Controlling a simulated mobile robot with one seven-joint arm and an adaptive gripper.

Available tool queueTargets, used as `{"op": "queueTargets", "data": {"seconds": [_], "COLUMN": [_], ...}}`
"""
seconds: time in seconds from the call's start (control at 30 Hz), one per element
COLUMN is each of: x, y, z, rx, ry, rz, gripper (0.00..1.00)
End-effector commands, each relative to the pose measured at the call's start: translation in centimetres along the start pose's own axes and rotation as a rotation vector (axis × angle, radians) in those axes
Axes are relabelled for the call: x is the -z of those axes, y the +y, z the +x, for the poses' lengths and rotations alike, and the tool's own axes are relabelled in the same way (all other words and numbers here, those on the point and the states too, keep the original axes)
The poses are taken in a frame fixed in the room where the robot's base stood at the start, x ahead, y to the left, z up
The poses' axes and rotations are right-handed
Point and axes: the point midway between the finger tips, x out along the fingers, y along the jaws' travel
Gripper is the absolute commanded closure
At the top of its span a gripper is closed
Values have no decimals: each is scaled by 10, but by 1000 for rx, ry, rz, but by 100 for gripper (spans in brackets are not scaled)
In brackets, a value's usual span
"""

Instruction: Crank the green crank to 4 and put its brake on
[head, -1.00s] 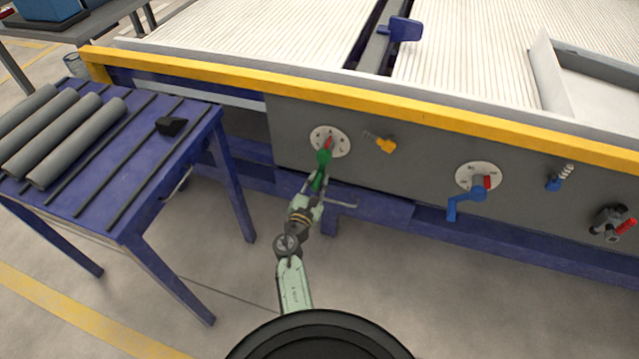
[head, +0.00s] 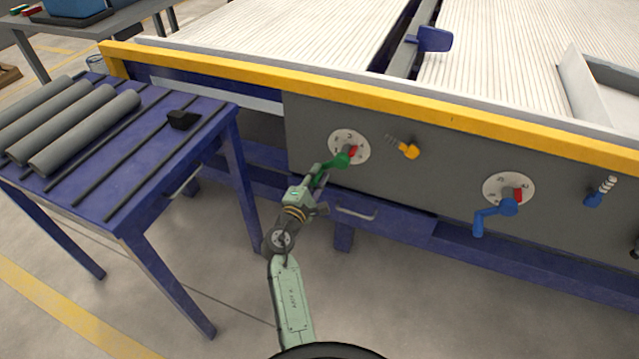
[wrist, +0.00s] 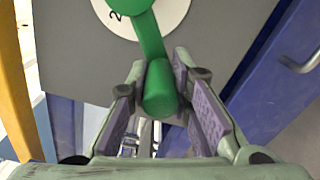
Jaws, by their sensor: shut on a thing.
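The green crank (head: 338,161) sits on a white numbered dial (head: 350,146) on the grey panel, with a red part at its hub. Its arm points left and down from the hub. My gripper (head: 319,177) is shut on the crank's green handle. In the wrist view the handle (wrist: 160,90) lies between the two purple-padded fingers (wrist: 164,100). A "2" shows on the dial (wrist: 120,18) there; the other numbers are hidden or too small to read. A yellow lever (head: 409,151) with a spring, perhaps the brake, is on the panel right of the dial.
A blue crank (head: 495,212) on its own dial and a blue lever (head: 597,195) are farther right on the panel. A blue table (head: 165,190) with grey pipes (head: 85,132) stands at left. A drawer-like handle (head: 356,214) is below the panel.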

Motion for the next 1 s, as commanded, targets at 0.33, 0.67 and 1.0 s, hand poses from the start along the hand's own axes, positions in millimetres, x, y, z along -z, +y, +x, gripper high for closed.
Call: {"op": "queueTargets", "data": {"seconds": [0.33,0.67,1.0], "x": [1,0,0], "y": [8,10,9], "z": [0,0,0], "rx": [-3,-4,-3], "ry": [2,2,2], "rz": [106,116,116], "gripper": [100,100,67]}}
